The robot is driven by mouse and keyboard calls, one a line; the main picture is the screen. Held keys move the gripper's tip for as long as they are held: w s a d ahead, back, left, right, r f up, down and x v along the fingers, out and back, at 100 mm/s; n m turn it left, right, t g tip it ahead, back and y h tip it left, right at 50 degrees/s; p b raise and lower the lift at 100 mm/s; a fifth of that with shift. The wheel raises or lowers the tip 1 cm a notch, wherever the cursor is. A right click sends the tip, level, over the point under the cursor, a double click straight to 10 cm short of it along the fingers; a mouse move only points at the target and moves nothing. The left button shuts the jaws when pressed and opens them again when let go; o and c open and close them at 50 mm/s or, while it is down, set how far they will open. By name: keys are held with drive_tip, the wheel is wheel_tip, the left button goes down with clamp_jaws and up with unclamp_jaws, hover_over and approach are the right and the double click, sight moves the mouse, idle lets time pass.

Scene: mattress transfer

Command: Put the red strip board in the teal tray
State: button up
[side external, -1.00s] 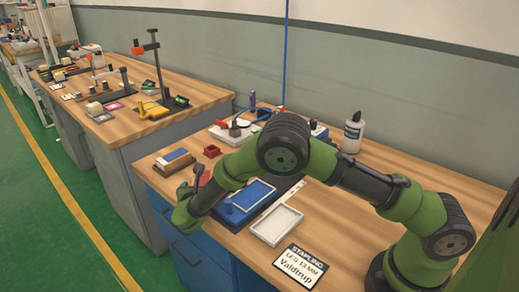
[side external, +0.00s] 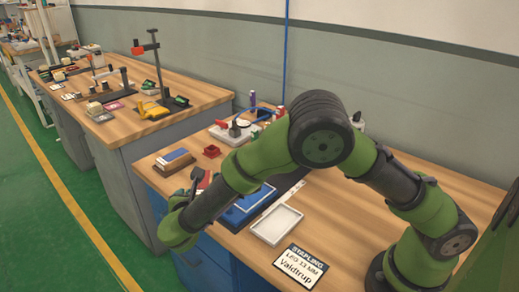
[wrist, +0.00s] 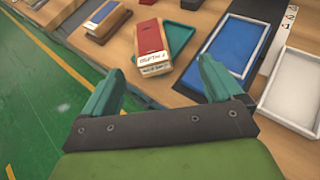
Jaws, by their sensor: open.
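The red-topped board (wrist: 150,38) lies on a tan block with a printed label on its near end, in the upper middle of the wrist view. In the side view it shows only partly, behind my arm. My gripper (wrist: 161,67) is open and empty, its teal fingers spread apart on the near side of the board. A blue-floored tray (wrist: 228,46) lies right of the board and also shows in the side view (side external: 245,205).
A white tray (side external: 277,225) lies right of the blue one, near a name card (side external: 300,267). A blue-and-white board on a brown block (side external: 174,162) and a small red box (side external: 211,151) are at the left. The bench's front edge is close to my gripper.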

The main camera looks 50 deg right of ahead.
drive_tip(key=s+d+r+m+g+y, duration=0.2)
drive_tip(key=s+d+r+m+g, duration=0.2)
drive_tip(key=s+d+r+m, duration=0.4)
drive_tip(key=s+d+r+m+t+y, duration=0.1)
drive_tip(key=s+r+m+y, duration=0.3)
drive_tip(key=s+m, duration=0.4)
drive_tip(key=s+d+r+m+t+y, duration=0.1)
drive_tip(key=s+r+m+y, duration=0.4)
drive_tip(key=m, duration=0.9)
drive_tip(key=s+d, duration=0.1)
drive_tip(key=s, duration=0.2)
drive_tip(key=shift+s+d+r+t+y, duration=0.15)
drive_tip(key=shift+s+d+t+y, duration=0.15)
drive_tip(key=shift+d, duration=0.1)
drive_tip(key=shift+w, duration=0.1)
